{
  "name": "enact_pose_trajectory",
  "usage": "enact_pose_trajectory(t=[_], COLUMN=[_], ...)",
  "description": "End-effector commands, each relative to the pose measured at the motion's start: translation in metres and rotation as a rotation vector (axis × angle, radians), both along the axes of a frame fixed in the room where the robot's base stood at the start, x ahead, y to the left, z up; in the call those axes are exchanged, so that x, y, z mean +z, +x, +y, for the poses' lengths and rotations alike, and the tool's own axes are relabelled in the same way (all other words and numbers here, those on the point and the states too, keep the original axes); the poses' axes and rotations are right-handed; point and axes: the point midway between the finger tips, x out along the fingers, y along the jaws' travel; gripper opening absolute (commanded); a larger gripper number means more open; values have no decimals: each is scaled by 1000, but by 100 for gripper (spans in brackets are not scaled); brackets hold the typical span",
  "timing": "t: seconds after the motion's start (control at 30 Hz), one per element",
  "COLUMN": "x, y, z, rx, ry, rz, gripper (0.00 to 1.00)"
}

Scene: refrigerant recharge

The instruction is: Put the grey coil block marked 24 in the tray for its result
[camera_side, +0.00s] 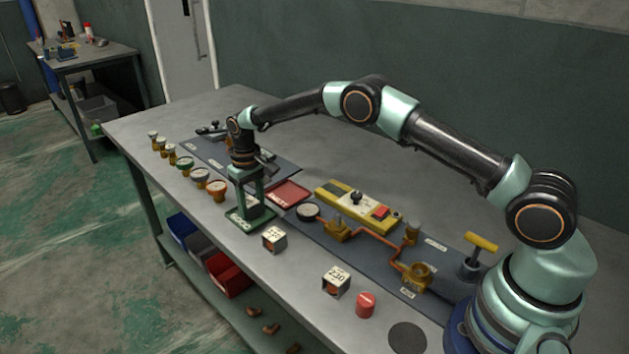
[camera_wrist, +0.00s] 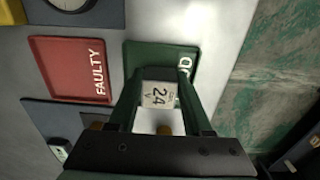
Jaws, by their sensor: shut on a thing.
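The grey coil block marked 24 (camera_wrist: 158,94) is between the green fingers of my gripper (camera_wrist: 160,100), its number facing the wrist camera. My gripper (camera_side: 251,200) is shut on it and points straight down over the green tray (camera_side: 236,218). In the wrist view the green tray (camera_wrist: 133,58) shows the letters "OD"; the rest of its label is hidden by a finger and the block. The block is low, within the tray's outline; I cannot tell whether it touches the floor. The red tray marked FAULTY (camera_wrist: 68,66) lies beside it, empty, and shows in the side view (camera_side: 290,193).
Two other coil blocks stand on the bench, one near the green tray (camera_side: 274,239) and one marked 230 (camera_side: 336,281). A red cylinder (camera_side: 365,305) is beside the latter. A round gauge (camera_side: 308,211) and a yellow unit (camera_side: 345,194) lie right of the red tray.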

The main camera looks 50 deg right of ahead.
Motion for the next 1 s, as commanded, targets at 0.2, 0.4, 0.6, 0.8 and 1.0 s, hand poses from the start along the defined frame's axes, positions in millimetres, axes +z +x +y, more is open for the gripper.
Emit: enact_pose_trajectory(t=[0.2, 0.4, 0.6, 0.8, 1.0], x=[-3, -3, 2, 32, 74], y=[0, 0, 0, 1, 1], z=[0, 0, 0, 0, 0], rx=[0, 0, 0, 0, 0], ry=[0, 0, 0, 0, 0], rz=[0, 1, -1, -3, -4], gripper=[80, 80, 80, 80, 80])
